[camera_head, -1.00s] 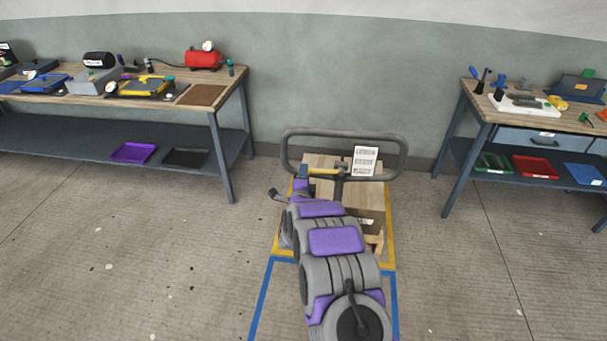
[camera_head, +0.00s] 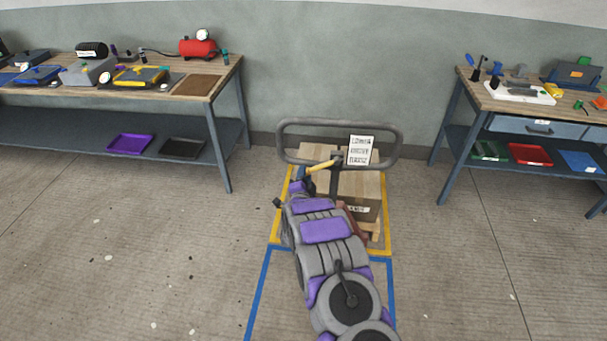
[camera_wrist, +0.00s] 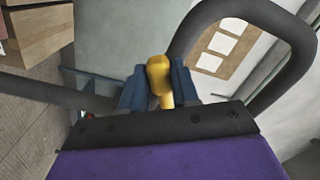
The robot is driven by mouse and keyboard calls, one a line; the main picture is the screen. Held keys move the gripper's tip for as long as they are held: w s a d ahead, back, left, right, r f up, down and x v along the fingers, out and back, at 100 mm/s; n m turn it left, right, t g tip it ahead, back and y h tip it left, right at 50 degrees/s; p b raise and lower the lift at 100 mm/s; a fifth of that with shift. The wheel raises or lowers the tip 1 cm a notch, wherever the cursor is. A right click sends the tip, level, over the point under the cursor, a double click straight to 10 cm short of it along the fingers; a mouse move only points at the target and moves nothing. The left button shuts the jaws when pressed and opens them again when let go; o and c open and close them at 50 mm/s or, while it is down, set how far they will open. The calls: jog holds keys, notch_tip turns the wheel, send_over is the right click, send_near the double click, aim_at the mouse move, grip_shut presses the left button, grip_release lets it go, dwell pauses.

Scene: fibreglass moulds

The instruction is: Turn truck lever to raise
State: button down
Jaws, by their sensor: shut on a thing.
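The truck's grey tubular handle (camera_head: 338,122) stands upright in front of the wall. A yellow lever (camera_head: 321,166) sticks out to the left from the handle's centre post and slopes down to the left. In the wrist view, the yellow lever (camera_wrist: 159,78) sits between the two blue fingers of my gripper (camera_wrist: 157,90), which is shut on it. In the head view, my arm hides much of the gripper and the truck's lower part. A white printed card (camera_head: 360,150) hangs on the handle's right side.
Cardboard boxes (camera_head: 362,190) sit behind my arm, inside a yellow floor outline. A blue floor outline (camera_head: 257,292) lies nearer. Workbenches stand at left (camera_head: 212,98) and right (camera_head: 480,105). Floor on both sides of my arm is clear.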

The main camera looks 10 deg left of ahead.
jog(key=shift+s+f, duration=0.1)
jog(key=shift+f, duration=0.1)
jog(key=c, duration=0.9)
grip_release()
jog(key=shift+a, duration=0.1)
jog(key=s+p, duration=0.2)
jog(key=s, duration=1.5)
jog(key=shift+s, duration=0.1)
